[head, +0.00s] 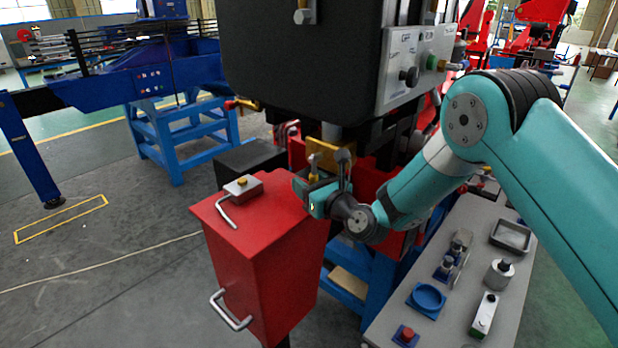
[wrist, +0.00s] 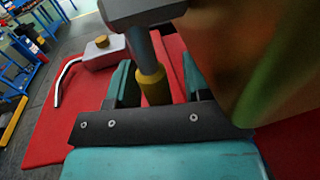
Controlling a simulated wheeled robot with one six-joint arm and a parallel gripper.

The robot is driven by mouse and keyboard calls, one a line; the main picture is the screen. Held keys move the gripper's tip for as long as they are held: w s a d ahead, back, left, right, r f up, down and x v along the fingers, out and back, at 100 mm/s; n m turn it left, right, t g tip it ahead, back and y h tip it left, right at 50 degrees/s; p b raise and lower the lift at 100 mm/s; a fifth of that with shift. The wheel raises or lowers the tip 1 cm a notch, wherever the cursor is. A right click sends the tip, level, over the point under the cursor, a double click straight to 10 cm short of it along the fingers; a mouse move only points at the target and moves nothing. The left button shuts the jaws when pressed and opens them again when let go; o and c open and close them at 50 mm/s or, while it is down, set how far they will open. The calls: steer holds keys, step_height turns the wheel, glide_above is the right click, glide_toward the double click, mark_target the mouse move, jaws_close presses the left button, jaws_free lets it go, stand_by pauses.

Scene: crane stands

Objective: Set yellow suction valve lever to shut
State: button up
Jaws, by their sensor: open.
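My gripper (head: 314,180) is open above the back of the red cabinet; its fingers also show in the wrist view (wrist: 160,88). Between them stands a grey stem with a yellow lower sleeve (wrist: 153,87) and a grey block-shaped head. It looks like the yellow suction valve lever, shown small in the head view (head: 313,162). One finger is on each side of the sleeve; I cannot tell whether either touches. A yellow-brown block (head: 342,158) is just behind it, and a blurred brown surface (wrist: 265,60) fills the wrist view's upper right.
The red cabinet (head: 262,250) carries a grey box (head: 240,187) with a yellow knob and a bent silver handle. A large black housing (head: 300,70) with a grey switch panel (head: 415,65) hangs close above. A grey bench (head: 460,300) with several small parts is at right.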

jaws_close()
steer(key=shift+a+f+b, duration=0.1)
steer(key=shift+f+b, duration=0.1)
steer(key=shift+b, duration=0.5)
steer(key=b, duration=0.1)
steer(key=t+y+b, duration=0.1)
steer(key=b, duration=0.1)
steer(key=shift+w+a+f, duration=0.1)
steer(key=shift+w+a, duration=0.15)
steer(key=b, duration=0.2)
steer(key=shift+w+a+r+m+t+y+b, duration=0.2)
steer(key=shift+a+r+m+t+y+b, duration=0.1)
steer(key=shift+t+b, duration=0.1)
steer(key=shift+w+r+t+b, duration=0.1)
steer(key=shift+r+t+b, duration=0.2)
steer(key=shift+r+b, duration=0.05)
